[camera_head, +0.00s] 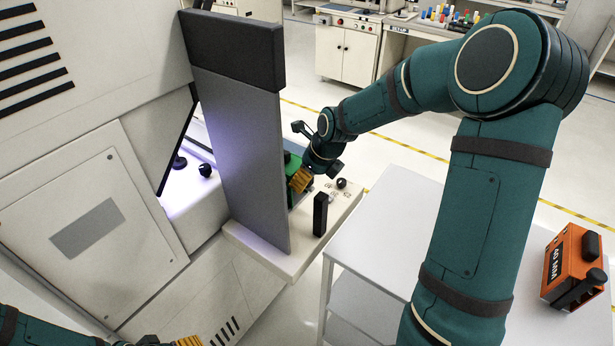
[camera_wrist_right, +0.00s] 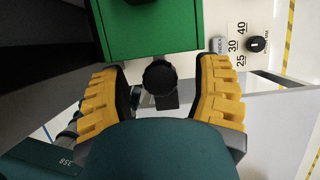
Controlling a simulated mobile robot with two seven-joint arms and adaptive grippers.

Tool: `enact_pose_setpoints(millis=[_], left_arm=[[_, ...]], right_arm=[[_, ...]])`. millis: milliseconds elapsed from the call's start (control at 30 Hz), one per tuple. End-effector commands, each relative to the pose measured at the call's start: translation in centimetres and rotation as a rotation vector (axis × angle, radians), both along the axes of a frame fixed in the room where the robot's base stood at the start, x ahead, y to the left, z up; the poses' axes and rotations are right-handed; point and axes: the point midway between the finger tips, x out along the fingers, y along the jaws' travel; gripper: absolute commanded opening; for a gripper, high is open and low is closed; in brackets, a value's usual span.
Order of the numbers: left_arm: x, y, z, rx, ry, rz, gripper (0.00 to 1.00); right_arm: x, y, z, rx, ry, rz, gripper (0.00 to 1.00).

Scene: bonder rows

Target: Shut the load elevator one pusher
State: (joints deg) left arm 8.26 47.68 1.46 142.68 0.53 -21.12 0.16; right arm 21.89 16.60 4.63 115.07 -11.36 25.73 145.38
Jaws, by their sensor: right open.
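In the right wrist view a round black knob (camera_wrist_right: 160,77) on a dark stem stands out below a green block (camera_wrist_right: 150,25); I take it for the pusher's handle. My right gripper (camera_wrist_right: 168,95) is open, with one yellow finger on each side of the knob and visible gaps to both. In the head view this gripper (camera_head: 300,180) is beside the green block (camera_head: 292,162), behind a tall grey panel (camera_head: 240,150), and the knob cannot be made out. My left gripper (camera_head: 188,341) shows only in part at the bottom edge; its opening is unclear.
A pale ledge (camera_head: 262,250) carries a black upright post (camera_head: 320,214) and a dial (camera_head: 342,183) with printed numbers, close to my right gripper. A white table (camera_head: 385,240) stands to the right, with an orange device (camera_head: 575,265) on its far right.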

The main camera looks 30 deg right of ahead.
Motion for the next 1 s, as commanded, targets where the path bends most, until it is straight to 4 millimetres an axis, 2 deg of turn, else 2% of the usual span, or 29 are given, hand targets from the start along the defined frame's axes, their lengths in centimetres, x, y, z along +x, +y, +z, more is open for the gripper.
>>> enact_pose_setpoints(millis=[333, 467, 500, 533, 833, 1000], left_arm=[[0.0, 0.0, 0.0, 0.000, 0.000, 0.000, 0.63], [0.0, 0.0, 0.0, 0.000, 0.000, 0.000, 0.63], [0.0, 0.0, 0.0, 0.000, 0.000, 0.000, 0.63], [0.0, 0.0, 0.0, 0.000, 0.000, 0.000, 0.63], [0.0, 0.0, 0.0, 0.000, 0.000, 0.000, 0.63], [0.0, 0.0, -0.2, 0.000, 0.000, 0.000, 0.63]], right_arm=[[0.1, 0.0, -0.3, 0.000, -0.002, 0.000, 0.65], [0.1, 0.0, -0.2, 0.000, -0.001, 0.000, 0.20], [0.1, 0.0, -0.2, 0.000, -0.001, 0.000, 0.06], [0.1, 0.0, -0.2, 0.000, -0.001, 0.000, 0.00], [-0.1, -0.1, -0.3, 0.000, -0.001, 0.000, 0.00], [-3.0, -1.3, -0.3, -0.001, 0.003, -0.004, 0.00]])
